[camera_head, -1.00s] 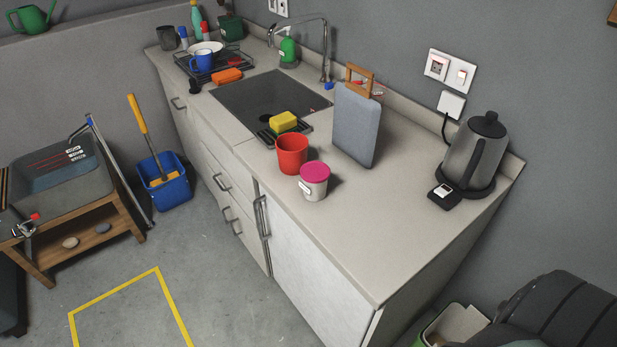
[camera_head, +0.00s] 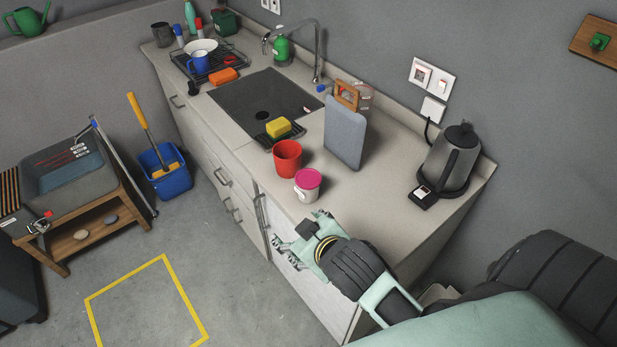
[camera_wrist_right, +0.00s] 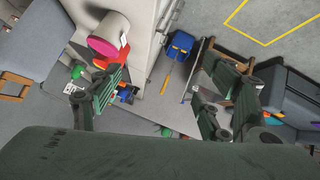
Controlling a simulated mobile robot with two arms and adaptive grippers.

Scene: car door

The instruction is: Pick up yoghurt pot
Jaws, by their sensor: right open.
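The yoghurt pot, a white tub with a pink lid (camera_head: 307,187), stands upright on the counter near its front edge. In the right wrist view the pot (camera_wrist_right: 109,34) appears at the upper left, beyond the left-hand finger and outside the gap between the fingers. My right gripper (camera_head: 298,236) is open and empty, in front of the pot and apart from it. Its two spread fingers also show in the right wrist view (camera_wrist_right: 168,85). My left gripper is not in view.
A red cup (camera_head: 287,158) stands close behind the pot. A grey cutting board (camera_head: 344,133) stands upright behind them. A kettle (camera_head: 450,160) is at the right, and the sink (camera_head: 262,100) with a yellow sponge (camera_head: 278,127) lies further back. The counter right of the pot is clear.

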